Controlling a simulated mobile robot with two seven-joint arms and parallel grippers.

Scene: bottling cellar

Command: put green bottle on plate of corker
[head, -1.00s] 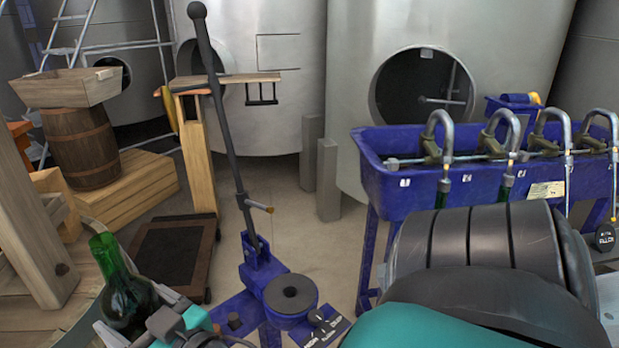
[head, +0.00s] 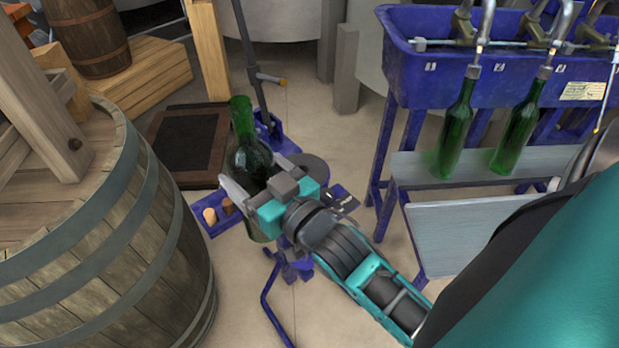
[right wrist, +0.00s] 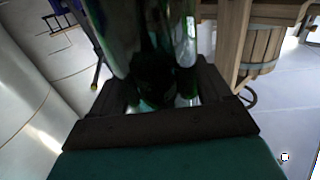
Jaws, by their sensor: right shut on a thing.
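The green bottle (head: 246,150) is upright and held in my right gripper (head: 264,183). In the right wrist view the bottle (right wrist: 155,45) stands between the two fingers, which are shut on it. The blue corker has a tall lever (head: 243,45) and a round dark grey plate (head: 318,170). In the head view the plate shows just right of the bottle, partly hidden by my gripper. The bottle's lower end shows below the gripper; I cannot tell its height above the plate. My left gripper is not in view.
A large barrel (head: 110,240) stands at the left front. Small corks (head: 209,215) sit on a blue holder (head: 215,230) beside the corker. A blue filler trough (head: 430,75) is at the right, with two green bottles (head: 455,135) on a shelf below it.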

